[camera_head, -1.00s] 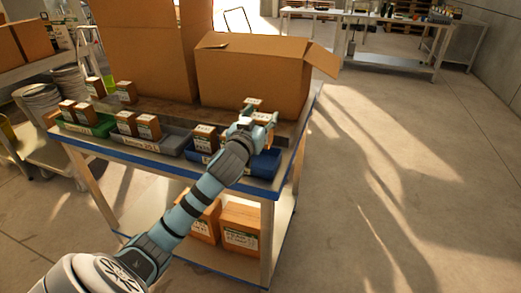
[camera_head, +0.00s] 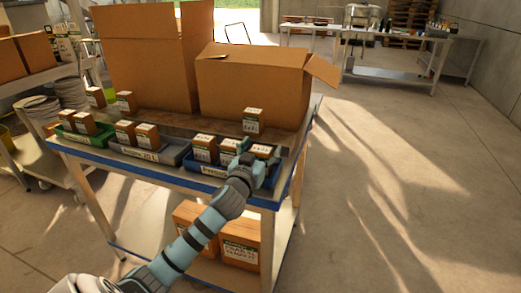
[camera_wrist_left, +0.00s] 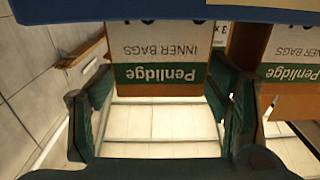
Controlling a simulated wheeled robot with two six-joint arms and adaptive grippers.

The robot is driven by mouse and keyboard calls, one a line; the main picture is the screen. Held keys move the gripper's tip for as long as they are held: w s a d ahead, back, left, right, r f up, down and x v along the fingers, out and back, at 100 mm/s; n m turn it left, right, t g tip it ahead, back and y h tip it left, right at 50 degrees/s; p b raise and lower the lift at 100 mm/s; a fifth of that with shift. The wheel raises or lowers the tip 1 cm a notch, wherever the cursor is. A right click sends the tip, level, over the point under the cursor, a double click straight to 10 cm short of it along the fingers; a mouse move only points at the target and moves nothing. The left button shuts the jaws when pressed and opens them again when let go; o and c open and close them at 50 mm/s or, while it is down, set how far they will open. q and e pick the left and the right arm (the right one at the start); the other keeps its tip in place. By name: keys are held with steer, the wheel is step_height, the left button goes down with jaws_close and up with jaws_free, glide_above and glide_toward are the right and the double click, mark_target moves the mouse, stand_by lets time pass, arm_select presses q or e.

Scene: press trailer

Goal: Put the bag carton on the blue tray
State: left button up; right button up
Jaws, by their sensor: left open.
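The blue tray (camera_head: 215,171) is at the front right of the table. Three small brown cartons with white-and-green labels stand in a row at it: the left one (camera_head: 204,148), the middle one (camera_head: 229,150) and the right one (camera_head: 263,152). Another bag carton (camera_head: 254,121) stands upright on the ledge behind. My left gripper (camera_head: 257,160) is open at the right carton. In the left wrist view that carton (camera_wrist_left: 160,50), labelled "Penlidge Inner Bags", shows between the open fingers (camera_wrist_left: 160,115); contact cannot be told. The right gripper is not in view.
Grey (camera_head: 170,155) and green (camera_head: 90,138) trays with cartons stand to the left. Large cardboard boxes (camera_head: 250,85) rise behind the ledge. Larger cartons (camera_head: 240,240) sit on the lower shelf. The floor (camera_head: 400,200) to the right is clear.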

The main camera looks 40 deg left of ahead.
arm_select(q)
steer(key=shift+s, duration=0.1)
steer(key=v, duration=1.2)
steer(key=shift+p, duration=0.4)
